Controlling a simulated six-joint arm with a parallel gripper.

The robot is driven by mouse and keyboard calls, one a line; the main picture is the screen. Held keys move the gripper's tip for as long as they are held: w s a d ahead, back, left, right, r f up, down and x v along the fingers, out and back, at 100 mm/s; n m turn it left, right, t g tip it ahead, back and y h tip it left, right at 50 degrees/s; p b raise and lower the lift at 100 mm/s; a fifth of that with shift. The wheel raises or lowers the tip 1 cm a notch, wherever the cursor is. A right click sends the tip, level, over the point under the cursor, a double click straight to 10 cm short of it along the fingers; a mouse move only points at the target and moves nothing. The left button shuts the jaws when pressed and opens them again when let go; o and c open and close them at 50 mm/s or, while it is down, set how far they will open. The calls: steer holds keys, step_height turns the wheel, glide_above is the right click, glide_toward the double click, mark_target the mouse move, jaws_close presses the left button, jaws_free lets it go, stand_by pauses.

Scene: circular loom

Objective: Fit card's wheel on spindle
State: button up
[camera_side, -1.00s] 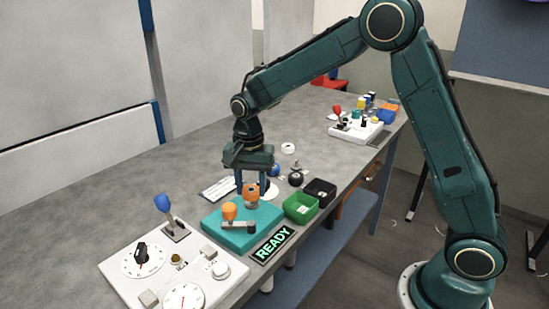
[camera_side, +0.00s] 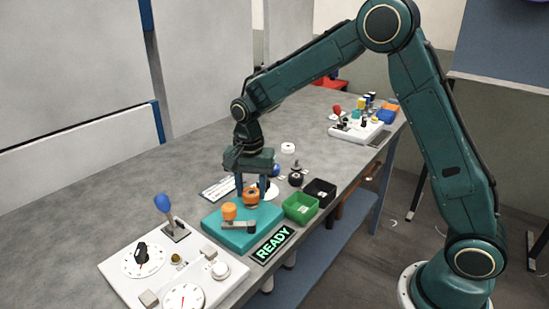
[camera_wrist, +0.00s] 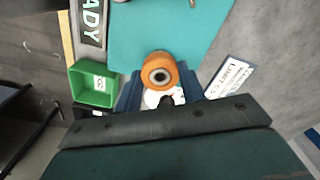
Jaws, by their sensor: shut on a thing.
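An orange wheel (camera_side: 251,196) with a dark centre hole is between the fingers of my gripper (camera_side: 251,190), which is shut on it. The wheel also shows in the wrist view (camera_wrist: 160,72), between the blue fingers. It is low over the far part of the teal base (camera_side: 238,238); I cannot tell whether it is seated, and the spindle under it is hidden. Another orange piece (camera_side: 229,211) stands on the base beside a grey arm with a dark knob (camera_side: 251,227).
Green (camera_side: 300,208) and black (camera_side: 320,192) bins stand right of the base, near a READY sign (camera_side: 272,245). Loose white (camera_side: 288,148) and black (camera_side: 295,179) wheels lie behind. A white panel with dials (camera_side: 165,265) is at front left. Bare table lies at the back left.

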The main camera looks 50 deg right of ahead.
steer(key=shift+f, duration=0.45)
steer(key=o, duration=1.2)
step_height(320, 180, up, 14)
steer(key=shift+f, duration=0.1)
